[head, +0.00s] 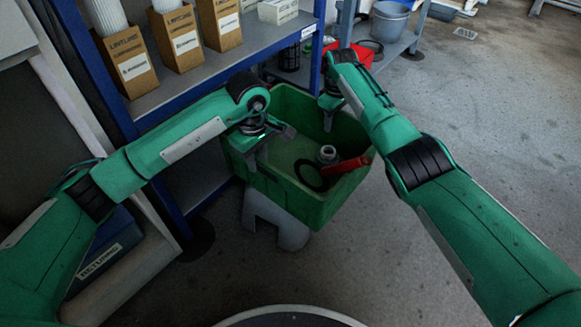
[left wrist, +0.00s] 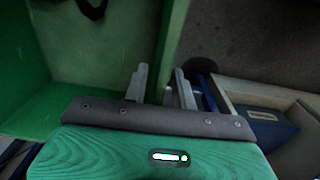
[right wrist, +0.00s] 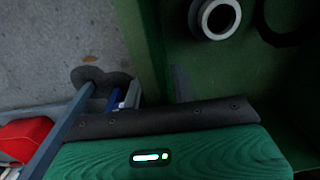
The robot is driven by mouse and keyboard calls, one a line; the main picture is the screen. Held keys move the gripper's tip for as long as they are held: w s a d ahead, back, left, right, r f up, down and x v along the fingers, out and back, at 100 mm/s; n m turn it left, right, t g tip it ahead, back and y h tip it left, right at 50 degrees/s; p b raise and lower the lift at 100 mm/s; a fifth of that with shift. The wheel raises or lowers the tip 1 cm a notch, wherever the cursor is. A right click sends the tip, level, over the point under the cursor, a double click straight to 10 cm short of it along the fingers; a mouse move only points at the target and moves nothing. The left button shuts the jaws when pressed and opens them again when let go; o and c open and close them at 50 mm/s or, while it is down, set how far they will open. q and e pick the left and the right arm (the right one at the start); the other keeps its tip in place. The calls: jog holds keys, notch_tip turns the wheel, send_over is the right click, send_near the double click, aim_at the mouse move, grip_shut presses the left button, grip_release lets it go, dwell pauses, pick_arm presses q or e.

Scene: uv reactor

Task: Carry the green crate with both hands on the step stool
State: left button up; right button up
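The green crate (head: 335,203) is in the middle of the head view, directly over the grey step stool (head: 262,212). Its near right corner overhangs the stool; whether its base touches the stool is hidden. It holds a pale ring-ended fitting (head: 327,154), a dark ring (head: 310,175) and a red-handled item (head: 347,166). My left gripper (head: 263,155) straddles the left wall, one finger inside and one outside, and looks shut on it; the wall also shows in the left wrist view (left wrist: 172,35). My right gripper (head: 329,112) looks shut likewise on the far right wall (right wrist: 150,45).
A blue shelf unit (head: 205,70) with cardboard boxes (head: 180,38) stands close at the left and behind the crate. A red container (head: 355,53) and a grey bucket (head: 390,20) are behind it. The floor (head: 480,130) at right is clear.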

pick_arm(q)
jog(key=shift+r, duration=0.1)
pick_arm(e)
jog(key=shift+a, duration=0.15)
pick_arm(q)
jog(key=shift+r, duration=0.2)
notch_tip(320, 180, up, 11)
jog(key=shift+r, duration=0.2)
pick_arm(e)
notch_tip(320, 180, up, 12)
dwell(0.3)
dwell(0.4)
